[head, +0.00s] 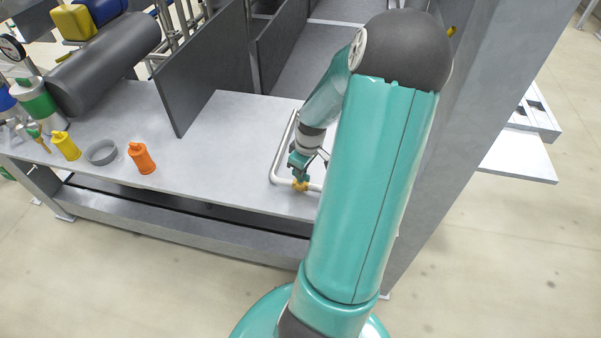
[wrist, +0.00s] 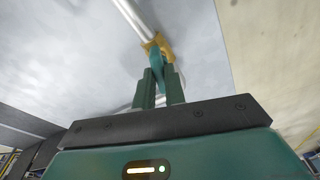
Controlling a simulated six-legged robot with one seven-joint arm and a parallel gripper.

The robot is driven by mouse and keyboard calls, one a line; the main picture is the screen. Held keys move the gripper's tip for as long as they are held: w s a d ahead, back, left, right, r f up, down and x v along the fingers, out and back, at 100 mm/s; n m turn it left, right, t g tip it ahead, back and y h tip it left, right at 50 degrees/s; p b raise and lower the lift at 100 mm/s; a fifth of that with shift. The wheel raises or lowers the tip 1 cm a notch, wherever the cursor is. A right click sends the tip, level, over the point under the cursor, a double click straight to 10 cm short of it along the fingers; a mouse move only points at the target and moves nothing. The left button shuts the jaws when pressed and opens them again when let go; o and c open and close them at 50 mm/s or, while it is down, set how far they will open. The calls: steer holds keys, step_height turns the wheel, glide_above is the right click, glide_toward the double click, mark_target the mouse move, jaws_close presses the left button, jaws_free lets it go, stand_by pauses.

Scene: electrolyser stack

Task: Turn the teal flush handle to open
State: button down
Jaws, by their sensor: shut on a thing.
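The teal flush handle (wrist: 158,68) shows in the wrist view, standing out from a brass-coloured valve body (wrist: 157,45) on a pale pipe (wrist: 131,16). My gripper (wrist: 160,76) is shut on the handle, with one dark green finger on each side of it. In the head view my gripper (head: 299,170) is low over the grey bench, right at the brass valve (head: 300,185) on the pale pipe loop (head: 279,160). The handle is too small there to make out, and my arm covers the right part of the pipe.
A dark upright plate (head: 203,72) stands behind. A grey post (head: 462,110) rises right of my arm. The bench's front middle is clear.

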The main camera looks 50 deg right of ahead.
steer(key=n, duration=0.3)
steer(key=shift+d, duration=0.1)
steer(key=c, duration=1.8)
jaws_free()
steer(key=shift+n+y, duration=0.3)
steer(key=shift+n, duration=0.1)
steer(key=shift+c, duration=0.2)
steer(key=o, duration=0.5)
steer(key=shift+r, duration=3.5)
